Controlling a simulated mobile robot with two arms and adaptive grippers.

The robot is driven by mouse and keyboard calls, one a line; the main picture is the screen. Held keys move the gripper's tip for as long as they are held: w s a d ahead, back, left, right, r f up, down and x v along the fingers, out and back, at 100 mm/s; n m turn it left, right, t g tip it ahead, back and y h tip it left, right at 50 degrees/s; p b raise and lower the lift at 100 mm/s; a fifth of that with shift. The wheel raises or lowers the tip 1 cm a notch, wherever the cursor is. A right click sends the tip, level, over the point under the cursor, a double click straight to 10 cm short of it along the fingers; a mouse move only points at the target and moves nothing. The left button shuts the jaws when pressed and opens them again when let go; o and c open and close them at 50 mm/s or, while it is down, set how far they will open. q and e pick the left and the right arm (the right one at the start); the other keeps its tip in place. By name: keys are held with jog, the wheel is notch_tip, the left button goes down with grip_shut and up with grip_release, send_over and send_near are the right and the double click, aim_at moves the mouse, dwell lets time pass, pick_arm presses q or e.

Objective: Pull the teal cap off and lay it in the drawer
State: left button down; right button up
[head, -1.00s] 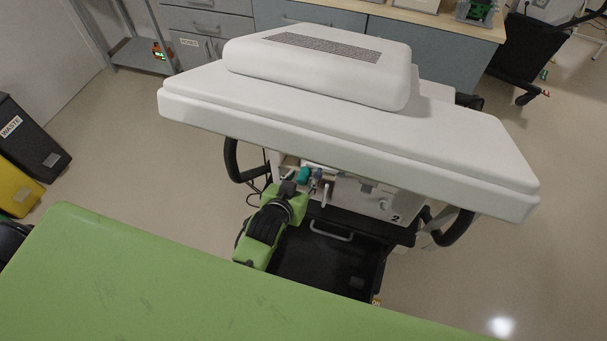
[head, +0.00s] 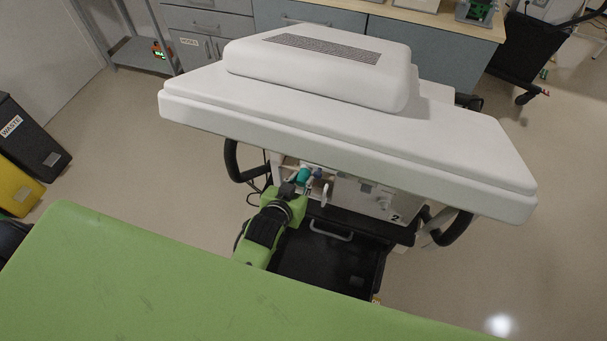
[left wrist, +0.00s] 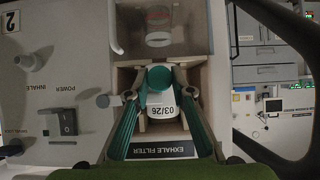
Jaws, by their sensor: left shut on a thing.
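The teal cap (left wrist: 160,78) sits between my left fingertips, in front of a white filter (left wrist: 161,106) marked 03/26. The filter is in a recess above an EXHALE FILTER label (left wrist: 165,148). My left gripper (left wrist: 160,84) is shut on the cap, which still appears lined up with the filter; I cannot tell whether they touch. In the head view the cap (head: 304,175) shows just beyond my left gripper (head: 291,187), under the white top. A dark, open-looking drawer (head: 381,268) is below, partly hidden by my left arm. My right gripper is not visible.
The ventilator (head: 365,200), numbered 2, has black side handles (head: 232,162). A broad white top (head: 450,150) overhangs the work spot. A green surface (head: 130,280) fills the near side. The floor at right is clear.

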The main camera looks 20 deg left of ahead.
pick_arm(q)
jog(key=shift+s+f, duration=0.15)
jog(key=shift+s, duration=0.1)
jog(key=shift+s, duration=0.4)
jog(key=shift+s+a+p, duration=0.1)
jog(key=shift+s+p, duration=1.1)
jog(key=shift+s, duration=0.85)
